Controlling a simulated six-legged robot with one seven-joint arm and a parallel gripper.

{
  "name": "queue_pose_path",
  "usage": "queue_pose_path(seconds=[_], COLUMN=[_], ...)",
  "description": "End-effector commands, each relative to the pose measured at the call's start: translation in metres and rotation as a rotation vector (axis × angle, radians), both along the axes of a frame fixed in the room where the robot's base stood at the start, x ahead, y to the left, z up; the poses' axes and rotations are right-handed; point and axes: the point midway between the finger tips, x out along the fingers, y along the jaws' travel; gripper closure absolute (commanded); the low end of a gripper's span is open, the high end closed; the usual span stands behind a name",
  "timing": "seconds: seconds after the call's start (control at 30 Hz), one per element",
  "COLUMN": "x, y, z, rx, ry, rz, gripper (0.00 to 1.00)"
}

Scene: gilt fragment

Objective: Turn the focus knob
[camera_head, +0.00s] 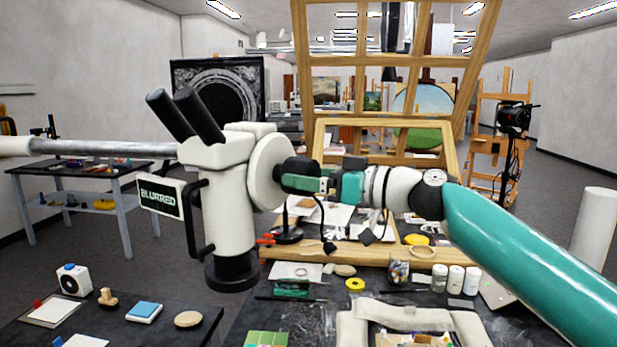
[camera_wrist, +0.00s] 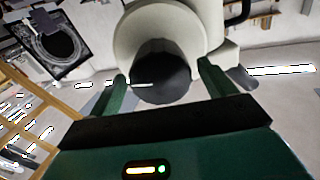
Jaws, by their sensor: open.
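A white microscope (camera_head: 228,210) with two black eyepieces hangs on a grey horizontal arm in the head view. A small screen (camera_head: 161,197) on its left reads "BLURRED". The black focus knob (camera_head: 290,176) sticks out on the right from a round white housing (camera_head: 264,172). In the wrist view the dark knob (camera_wrist: 161,82) lies between the two green fingers of my gripper (camera_wrist: 162,74). My gripper (camera_head: 311,184) is open at the knob, with a finger on either side. I cannot tell whether the fingers touch it.
A dark worktable (camera_head: 300,313) below holds jars, a yellow tape roll (camera_head: 355,284) and a pale padded frame (camera_head: 350,328). A wooden lattice frame (camera_head: 302,60) stands close behind my arm. A black bench (camera_head: 190,325) with small items is at lower left.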

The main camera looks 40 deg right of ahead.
Motion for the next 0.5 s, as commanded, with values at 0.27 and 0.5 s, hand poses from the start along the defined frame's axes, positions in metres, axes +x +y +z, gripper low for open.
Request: queue_pose_path(seconds=[0.27,0.5], x=[0.0087,0.0084], y=[0.0021,0.0021], z=[0.0002,0.0002], rx=[0.0,0.0], ry=[0.0,0.0], rz=[0.0,0.0], gripper=[0.17,0.41])
